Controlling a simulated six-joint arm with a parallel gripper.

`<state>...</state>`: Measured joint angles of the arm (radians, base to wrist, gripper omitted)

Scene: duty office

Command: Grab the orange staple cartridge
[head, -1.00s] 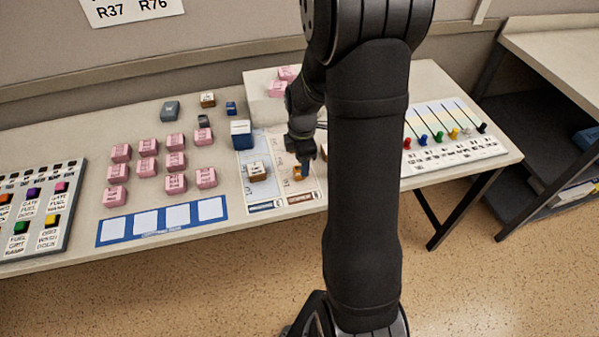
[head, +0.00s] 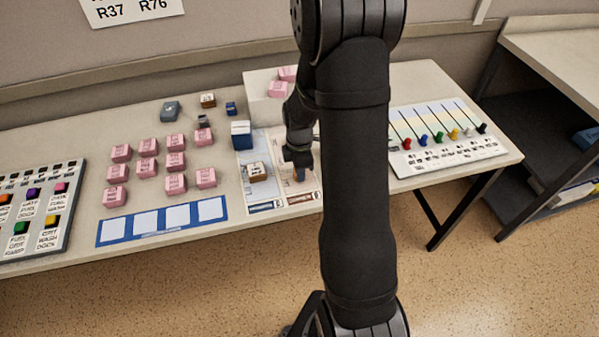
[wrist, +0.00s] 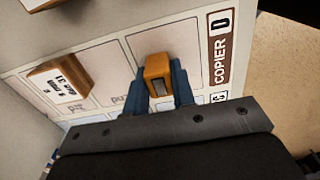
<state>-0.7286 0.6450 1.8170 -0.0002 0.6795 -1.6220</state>
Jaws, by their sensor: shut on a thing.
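The orange staple cartridge (wrist: 158,66) is between the two blue-grey fingers of my gripper (wrist: 163,82) in the wrist view. The fingers touch its sides and are shut on it. It is over the printed copier mat (wrist: 215,62), seemingly at mat level; I cannot tell if it is lifted. In the head view my gripper (head: 299,170) reaches down onto the brown-edged mat (head: 302,199), and it hides most of the cartridge.
Several pink blocks (head: 176,161) lie further left. A panel with coloured levers (head: 446,136) lies to the right.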

